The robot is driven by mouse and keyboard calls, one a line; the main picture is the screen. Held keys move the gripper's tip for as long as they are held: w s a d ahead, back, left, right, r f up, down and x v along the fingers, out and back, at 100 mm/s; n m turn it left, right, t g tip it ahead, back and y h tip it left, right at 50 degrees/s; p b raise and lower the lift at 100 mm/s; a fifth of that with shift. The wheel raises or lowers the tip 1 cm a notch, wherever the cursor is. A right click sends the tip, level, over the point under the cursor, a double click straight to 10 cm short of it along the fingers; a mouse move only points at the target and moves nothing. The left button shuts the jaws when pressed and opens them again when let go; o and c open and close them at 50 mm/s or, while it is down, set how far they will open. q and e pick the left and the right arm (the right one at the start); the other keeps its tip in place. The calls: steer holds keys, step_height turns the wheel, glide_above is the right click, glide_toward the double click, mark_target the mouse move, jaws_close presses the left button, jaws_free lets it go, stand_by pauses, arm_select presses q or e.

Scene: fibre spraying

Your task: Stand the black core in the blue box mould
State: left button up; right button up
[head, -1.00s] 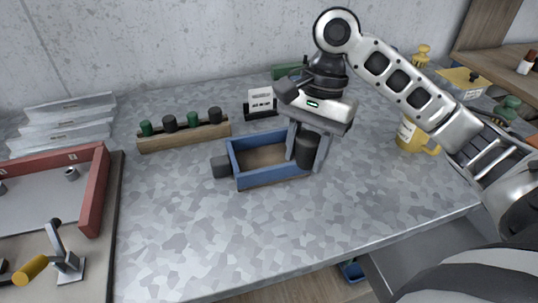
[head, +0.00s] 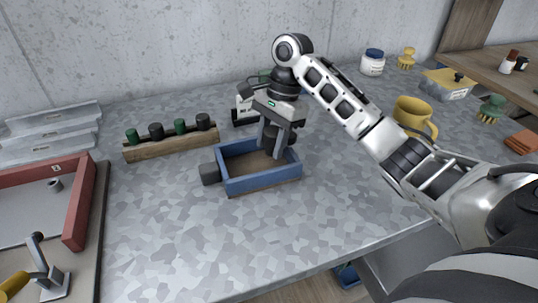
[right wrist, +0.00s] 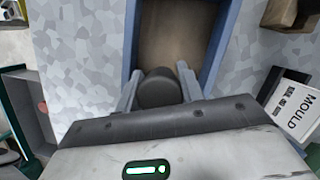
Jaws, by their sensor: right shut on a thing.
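The blue box mould (head: 262,181) sits on the table in the head view, an open box with blue walls and a brown floor. My right gripper (head: 271,149) is over its back right part, fingers pointing down. In the right wrist view it is shut on the black core (right wrist: 158,90), a dark cylinder between the two fingers. The core is at one end of the mould, whose blue wall (right wrist: 219,45) and brown floor (right wrist: 175,35) show beyond. Whether the core's foot touches the floor is hidden. My left gripper is not in view.
A dark block (head: 210,174) is at the mould's left end. A wooden rack (head: 170,148) with green and black pegs stands behind left. A sign reading MOULD (right wrist: 288,107) is close by. A red-walled tray (head: 80,205) lies left, a yellow mug (head: 412,114) right. The front table is clear.

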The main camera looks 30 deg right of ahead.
mark_target(269, 153)
steer(key=shift+w+f, duration=0.35)
steer(key=shift+f, duration=0.05)
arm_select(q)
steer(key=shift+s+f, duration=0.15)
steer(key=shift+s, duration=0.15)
arm_select(e)
steer(key=shift+f, duration=1.55)
steer(key=shift+f, duration=0.1)
steer(key=o, duration=1)
